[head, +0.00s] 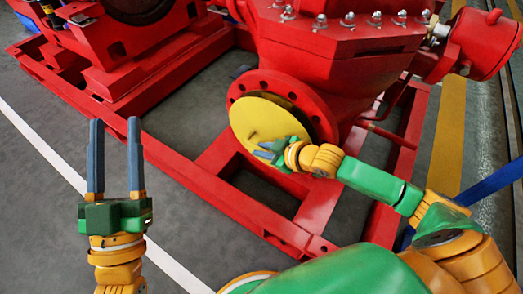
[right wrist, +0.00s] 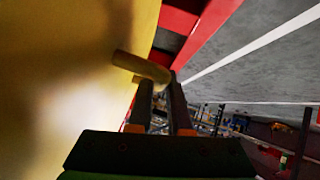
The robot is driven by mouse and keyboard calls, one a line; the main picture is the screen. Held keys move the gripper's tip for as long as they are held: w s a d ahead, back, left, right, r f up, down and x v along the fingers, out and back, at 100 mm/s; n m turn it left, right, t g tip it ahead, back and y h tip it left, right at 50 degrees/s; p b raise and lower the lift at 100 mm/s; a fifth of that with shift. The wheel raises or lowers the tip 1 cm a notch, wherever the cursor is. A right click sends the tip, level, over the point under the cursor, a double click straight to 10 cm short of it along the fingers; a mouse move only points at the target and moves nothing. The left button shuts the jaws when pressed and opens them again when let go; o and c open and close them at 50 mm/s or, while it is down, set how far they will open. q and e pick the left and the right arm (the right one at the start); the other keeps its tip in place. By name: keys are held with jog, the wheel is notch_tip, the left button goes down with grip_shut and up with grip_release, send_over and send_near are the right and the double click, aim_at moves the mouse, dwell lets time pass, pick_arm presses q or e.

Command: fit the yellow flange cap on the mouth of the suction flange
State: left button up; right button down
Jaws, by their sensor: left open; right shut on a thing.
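The yellow flange cap (head: 258,117) is a flat disc in front of the mouth of the red suction flange (head: 316,108) in the head view. It sits toward the lower left of the flange face, whose bolt-holed rim shows above and to the right. I cannot tell whether the cap touches the flange. My right gripper (head: 268,151) is shut on the cap's handle. In the right wrist view the fingers (right wrist: 160,92) close on the bent yellow handle (right wrist: 142,67) beside the cap's face (right wrist: 60,90). My left gripper (head: 115,124) is open, empty and apart, pointing up.
The red pump body (head: 340,45) with its bolted top rises behind the flange. Red base-frame beams (head: 225,205) run below and around it. A red cylinder (head: 480,45) stands at the upper right. Open grey floor (head: 45,165) with a white line lies at the left.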

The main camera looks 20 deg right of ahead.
jog(key=shift+w+d+r, duration=0.1)
jog(key=shift+w+d, duration=0.95)
jog(key=shift+d, duration=0.25)
jog(key=shift+c, duration=1.4)
grip_release()
jog(key=shift+s, duration=0.1)
jog(key=p, duration=0.8)
send_near(258, 140)
jog(key=v, duration=0.3)
jog(key=shift+s, duration=0.1)
